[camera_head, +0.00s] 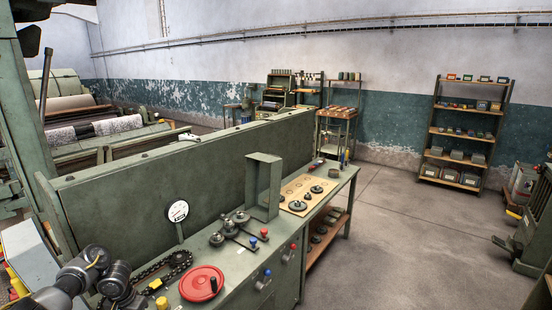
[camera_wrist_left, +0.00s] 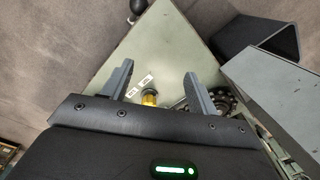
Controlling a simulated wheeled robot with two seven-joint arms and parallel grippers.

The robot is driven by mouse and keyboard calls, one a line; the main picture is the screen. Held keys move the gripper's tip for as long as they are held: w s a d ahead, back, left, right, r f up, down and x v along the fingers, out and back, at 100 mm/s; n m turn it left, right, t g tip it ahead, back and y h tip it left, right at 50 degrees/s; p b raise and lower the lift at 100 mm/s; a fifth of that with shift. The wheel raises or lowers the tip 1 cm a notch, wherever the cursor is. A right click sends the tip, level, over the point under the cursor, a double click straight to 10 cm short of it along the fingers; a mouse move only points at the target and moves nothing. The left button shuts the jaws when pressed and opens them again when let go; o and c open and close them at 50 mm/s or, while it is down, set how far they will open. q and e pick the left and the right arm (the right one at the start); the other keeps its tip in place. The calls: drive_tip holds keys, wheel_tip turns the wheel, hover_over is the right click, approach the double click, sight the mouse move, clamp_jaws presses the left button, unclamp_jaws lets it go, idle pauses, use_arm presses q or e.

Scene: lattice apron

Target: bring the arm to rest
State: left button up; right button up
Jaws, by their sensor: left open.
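My left arm (camera_head: 88,278) comes in at the bottom left corner of the head view, beside the near end of the green bench. The fingers of my left gripper cannot be made out there. In the left wrist view my left gripper (camera_wrist_left: 157,84) is open, with its two grey fingers well apart. A yellow cylindrical part (camera_wrist_left: 149,98) shows between the fingers, and I see nothing clamped. Whether the gripper touches it, I cannot tell. My right arm and gripper are in neither view.
The green bench (camera_head: 228,262) carries a red handwheel (camera_head: 201,284), a chain (camera_head: 165,268), a round gauge (camera_head: 178,211) and a tan board (camera_head: 309,187) with dark discs. A tall panel (camera_head: 150,180) runs along its back. Shelves (camera_head: 466,131) stand far right. The floor (camera_head: 400,240) right of the bench is clear.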

use_arm(q)
drive_tip(key=d+f+m+t, duration=0.1)
drive_tip(key=d+f+m, duration=0.2)
drive_tip(key=d+f, duration=0.5)
drive_tip(key=s+d+f+m+t, duration=0.1)
drive_tip(key=s+d+t, duration=0.1)
drive_tip(key=s+d, duration=0.45)
drive_tip(key=s+d+f+m+t, duration=0.1)
drive_tip(key=s+d, duration=0.3)
drive_tip(key=d, duration=0.5)
drive_tip(key=s+a+r+n, duration=0.15)
drive_tip(key=s+r, duration=0.45)
drive_tip(key=s, duration=0.6)
drive_tip(key=s+a+r+n, duration=0.1)
drive_tip(key=s+r+n, duration=0.1)
drive_tip(key=s+r, duration=0.75)
drive_tip(key=s+f+g+b, duration=0.3)
drive_tip(key=f+b, duration=0.5)
drive_tip(key=f, duration=3.1)
drive_tip(key=s+a+f+b, duration=0.3)
drive_tip(key=s+f+b, duration=0.2)
drive_tip(key=s+f, duration=1.2)
wheel_tip(320, 180, down, 3)
drive_tip(key=shift+a+r+m+b, duration=0.1)
drive_tip(key=shift+a+m+b, duration=0.05)
drive_tip(key=shift+m+b, duration=0.25)
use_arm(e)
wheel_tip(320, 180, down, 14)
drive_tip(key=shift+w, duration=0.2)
